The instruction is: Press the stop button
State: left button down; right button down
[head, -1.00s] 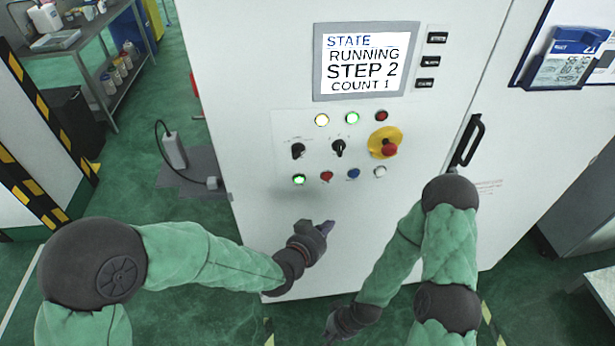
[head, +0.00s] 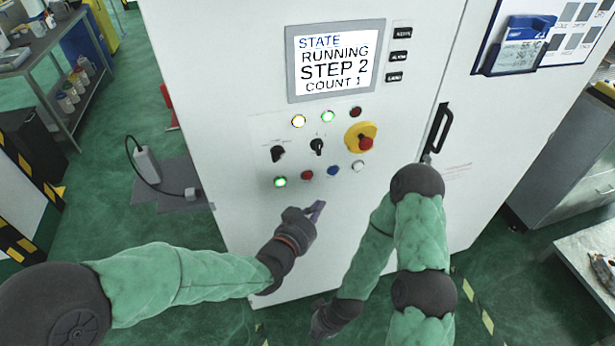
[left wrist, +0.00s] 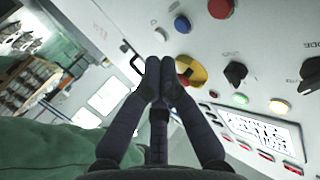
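A white cabinet panel carries a lower row of small buttons: a lit green one (head: 280,182), a red one (head: 307,175), a blue one (head: 334,170) and a white one (head: 358,165). A larger red mushroom button (head: 366,143) sits on a yellow disc at the right. Labels are too small to read. My left gripper (head: 316,210) is below the row, apart from the red button. In the left wrist view its fingertips (left wrist: 160,68) are together and empty; the small red button (left wrist: 220,8) is at the top edge. My right gripper (head: 322,322) hangs low, its fingers unclear.
The screen (head: 335,60) reads STATE RUNNING STEP 2 COUNT 1. Two black selector knobs (head: 317,147) sit above the button row, under several indicator lamps. A black door handle (head: 439,130) stands out at the right. The panel below the buttons is bare.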

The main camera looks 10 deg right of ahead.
aim_at(307, 176)
pick_arm(q)
jog(key=w+b, duration=0.1)
jog(key=w, duration=0.6)
jog(key=shift+w+a, duration=0.15)
jog(key=shift+w, duration=0.15)
dwell(1.2)
jog(key=shift+w+b, duration=0.3)
jog(key=shift+b, duration=0.05)
jog(key=shift+w, duration=0.4)
dwell(1.0)
jog(key=shift+s+b, duration=0.1)
jog(key=shift+b, duration=0.2)
jog(key=shift+s+b, duration=0.3)
jog(key=shift+s, duration=0.45)
